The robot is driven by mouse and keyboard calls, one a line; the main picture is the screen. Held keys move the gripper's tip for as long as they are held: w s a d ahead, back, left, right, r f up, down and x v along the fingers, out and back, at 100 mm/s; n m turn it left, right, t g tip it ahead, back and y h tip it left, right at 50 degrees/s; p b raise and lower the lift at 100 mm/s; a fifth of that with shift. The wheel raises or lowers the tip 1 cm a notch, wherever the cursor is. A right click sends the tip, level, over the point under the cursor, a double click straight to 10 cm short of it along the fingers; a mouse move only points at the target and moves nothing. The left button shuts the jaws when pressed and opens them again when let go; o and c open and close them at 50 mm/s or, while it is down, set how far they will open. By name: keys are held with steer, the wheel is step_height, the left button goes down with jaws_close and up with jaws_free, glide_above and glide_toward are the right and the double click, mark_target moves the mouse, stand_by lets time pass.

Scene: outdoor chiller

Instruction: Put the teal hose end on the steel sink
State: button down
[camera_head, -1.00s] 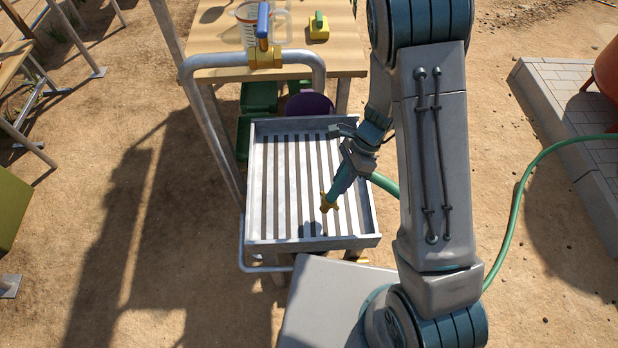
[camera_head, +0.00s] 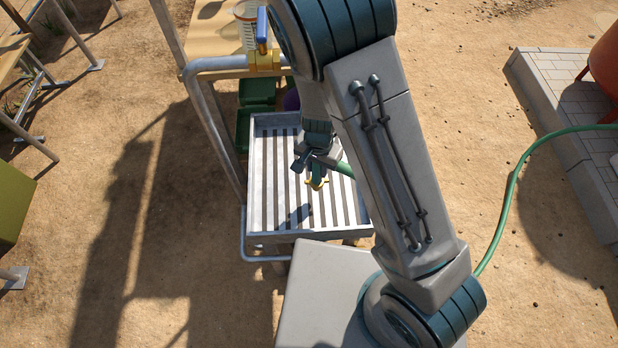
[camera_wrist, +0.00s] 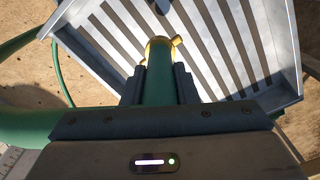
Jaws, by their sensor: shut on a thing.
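The teal hose end (camera_head: 318,181) has a yellow brass fitting at its tip. My gripper (camera_head: 309,162) is shut on the hose just behind that fitting. The steel sink (camera_head: 259,190) is a shallow slatted metal tray below and around it in the head view. In the wrist view the hose end (camera_wrist: 159,75) lies between the two fingers of my gripper (camera_wrist: 158,88), its brass tip pointing at the slats of the sink (camera_wrist: 283,92). The hose end is over the slats; I cannot tell the exact gap. My arm hides the sink's right part.
A wooden table (camera_head: 212,30) with a clear jug (camera_head: 247,20) stands beyond. The green hose (camera_head: 515,185) trails right towards a paved plinth (camera_head: 565,110). Green crates (camera_head: 257,92) lie under the table.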

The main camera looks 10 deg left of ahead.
step_height(320, 180, down, 6)
steer(key=s+a, duration=0.1)
steer(key=a, duration=0.1)
steer(key=shift+s+r, duration=0.15)
steer(key=shift+s, duration=0.2)
steer(key=c, duration=1.1)
jaws_free()
steer(key=shift+c, duration=0.2)
step_height(320, 180, up, 12)
steer(key=p, duration=0.1)
steer(key=shift+p, duration=0.3)
steer(key=shift+d+r, duration=0.1)
steer(key=shift+r, duration=0.05)
